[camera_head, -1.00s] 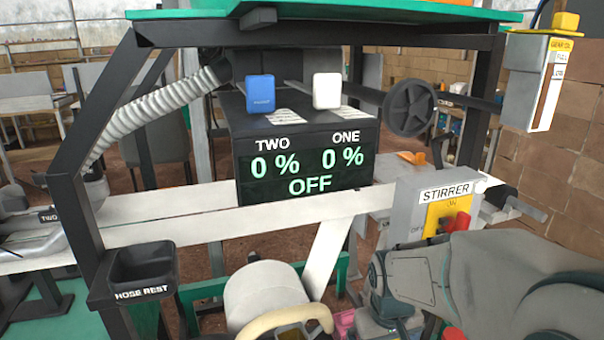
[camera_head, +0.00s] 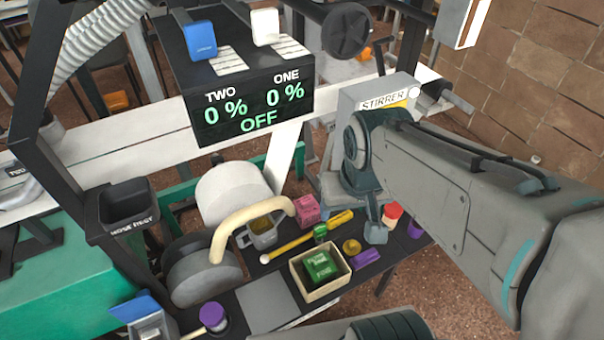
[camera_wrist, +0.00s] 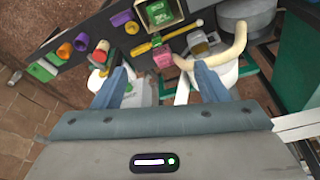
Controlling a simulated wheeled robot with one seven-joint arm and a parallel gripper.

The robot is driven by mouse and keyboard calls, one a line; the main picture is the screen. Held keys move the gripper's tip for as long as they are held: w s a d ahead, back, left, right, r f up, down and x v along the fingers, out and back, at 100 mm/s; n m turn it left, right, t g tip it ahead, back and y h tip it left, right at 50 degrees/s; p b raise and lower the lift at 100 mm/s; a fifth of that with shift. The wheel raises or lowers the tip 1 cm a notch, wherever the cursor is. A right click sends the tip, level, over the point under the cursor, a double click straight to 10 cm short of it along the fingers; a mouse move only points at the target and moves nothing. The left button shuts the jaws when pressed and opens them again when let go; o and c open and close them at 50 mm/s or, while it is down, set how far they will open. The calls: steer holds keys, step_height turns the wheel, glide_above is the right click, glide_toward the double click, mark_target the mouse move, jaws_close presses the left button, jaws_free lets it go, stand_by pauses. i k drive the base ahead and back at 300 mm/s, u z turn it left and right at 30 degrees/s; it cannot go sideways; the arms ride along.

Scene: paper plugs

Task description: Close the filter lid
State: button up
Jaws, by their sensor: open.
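A white drum (camera_head: 230,190) stands behind the bench left of centre, with a grey ribbed drum (camera_head: 203,272) in front. A cream curved handle (camera_head: 245,222) arches between them. No part is labelled as the filter lid, and I cannot tell which piece it is or whether it is open. In the wrist view the white drum (camera_wrist: 226,74), handle (camera_wrist: 232,52) and grey drum (camera_wrist: 247,14) lie at upper right, the white drum partly behind one finger. My gripper (camera_wrist: 161,70) is open and empty, its fingers wide apart. In the head view its finger (camera_head: 376,228) is right of the drums.
The dark bench holds a cup (camera_head: 263,232), a yellow stick (camera_head: 297,242), a pink cube (camera_head: 306,209) and a box of green blocks (camera_head: 320,272). The stirrer box (camera_head: 375,95) and white beam (camera_head: 130,145) stand behind. A black hose rest (camera_head: 130,205) is at left.

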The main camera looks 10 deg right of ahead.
mark_target(143, 305)
steer(key=k, duration=1.4)
